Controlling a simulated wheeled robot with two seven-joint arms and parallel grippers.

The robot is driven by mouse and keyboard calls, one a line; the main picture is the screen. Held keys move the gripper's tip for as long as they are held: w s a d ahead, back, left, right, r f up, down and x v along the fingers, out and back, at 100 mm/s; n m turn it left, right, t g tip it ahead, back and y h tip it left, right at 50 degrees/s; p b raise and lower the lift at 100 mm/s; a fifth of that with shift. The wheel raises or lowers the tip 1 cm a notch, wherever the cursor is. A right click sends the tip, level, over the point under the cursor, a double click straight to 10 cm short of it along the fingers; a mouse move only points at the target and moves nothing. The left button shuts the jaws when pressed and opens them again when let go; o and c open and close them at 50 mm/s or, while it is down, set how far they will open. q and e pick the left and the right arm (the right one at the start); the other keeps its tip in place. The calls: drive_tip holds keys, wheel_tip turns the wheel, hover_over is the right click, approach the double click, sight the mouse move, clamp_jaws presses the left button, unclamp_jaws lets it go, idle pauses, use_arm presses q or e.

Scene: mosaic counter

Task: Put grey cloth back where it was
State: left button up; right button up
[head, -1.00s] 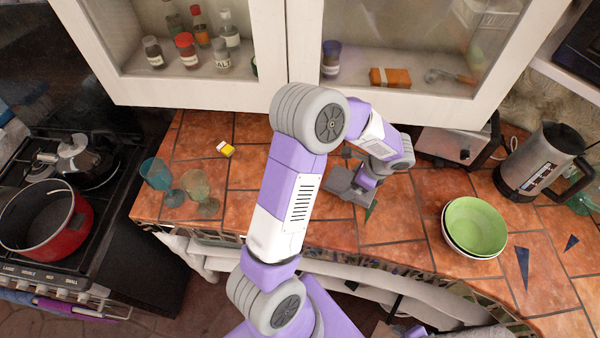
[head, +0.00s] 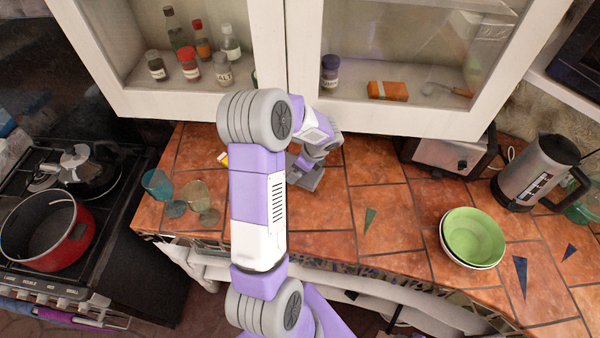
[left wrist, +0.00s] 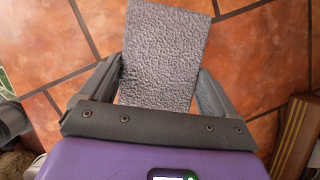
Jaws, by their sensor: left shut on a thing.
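The grey cloth (left wrist: 168,45) is a textured, roughly rectangular piece between the two fingers of my left gripper (left wrist: 160,85) in the left wrist view. The gripper is shut on it, and orange tiles show around the cloth. In the head view my left gripper (head: 304,176) is over the back part of the tiled counter, below the wall cabinet. There the arm hides much of it, and I cannot clearly tell cloth from gripper. My right gripper is not in view.
Two glasses (head: 157,184) stand left on the counter, beside the stove with a red pot (head: 45,232). A yellow item (head: 222,158) is partly hidden by my arm. Bowls (head: 474,230), a toaster (head: 447,156) and a kettle (head: 538,170) are right. The middle tiles are clear.

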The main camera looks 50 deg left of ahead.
use_arm(q)
drive_tip(key=shift+d+f, duration=0.1)
drive_tip(key=shift+f, duration=1.65)
drive_tip(key=shift+b, duration=0.3)
drive_tip(key=shift+f, duration=0.2)
drive_tip(key=o, duration=0.7)
drive_tip(key=shift+c, duration=0.2)
drive_tip(key=shift+r, duration=0.1)
drive_tip(key=shift+r, duration=0.25)
drive_tip(key=p+v, duration=0.1)
drive_tip(key=v, duration=0.6)
drive_tip(key=shift+d+r, duration=0.1)
